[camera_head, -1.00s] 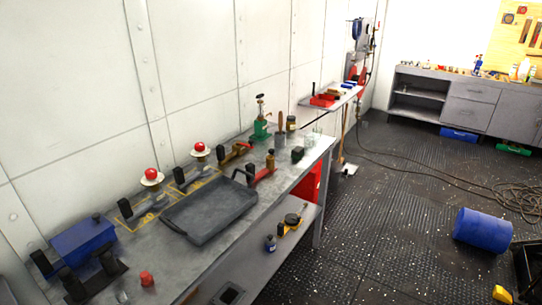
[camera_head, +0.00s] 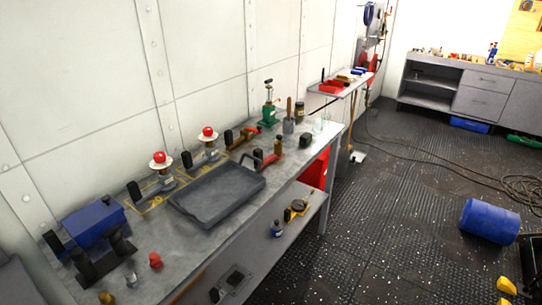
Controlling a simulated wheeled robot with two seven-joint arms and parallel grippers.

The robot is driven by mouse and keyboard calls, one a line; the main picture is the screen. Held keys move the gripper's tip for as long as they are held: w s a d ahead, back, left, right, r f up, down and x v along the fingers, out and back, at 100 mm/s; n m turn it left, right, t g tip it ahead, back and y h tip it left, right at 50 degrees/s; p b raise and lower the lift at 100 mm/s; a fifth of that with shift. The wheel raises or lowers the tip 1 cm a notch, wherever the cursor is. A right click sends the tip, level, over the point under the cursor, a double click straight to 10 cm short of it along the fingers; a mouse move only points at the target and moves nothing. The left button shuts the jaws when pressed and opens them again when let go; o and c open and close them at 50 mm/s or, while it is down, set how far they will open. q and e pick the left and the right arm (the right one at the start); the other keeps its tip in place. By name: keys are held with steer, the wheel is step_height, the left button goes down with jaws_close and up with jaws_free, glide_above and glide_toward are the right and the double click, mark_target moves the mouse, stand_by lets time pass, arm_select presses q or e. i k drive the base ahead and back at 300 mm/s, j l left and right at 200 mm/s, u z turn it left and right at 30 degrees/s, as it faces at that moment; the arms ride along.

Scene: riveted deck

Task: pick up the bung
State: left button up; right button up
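A small red stopper-like piece (camera_head: 155,260), which looks like the bung, stands on the near part of the grey workbench (camera_head: 185,262), close to its front edge. It stands clear of the things around it.
A small metal piece (camera_head: 131,280) and a brass piece (camera_head: 107,298) stand near the red piece. A blue box (camera_head: 93,224) with black parts is behind it to the left. A dark tray (camera_head: 217,196) lies farther along the bench. A blue barrel (camera_head: 490,220) lies on the floor.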

mark_target(259, 152)
steer(key=u, duration=0.6)
steer(key=i+l+u, duration=0.2)
steer(key=l+u, duration=0.25)
steer(key=i+l+u, duration=0.1)
steer(key=l+u, duration=0.85)
steer(key=l, duration=0.25)
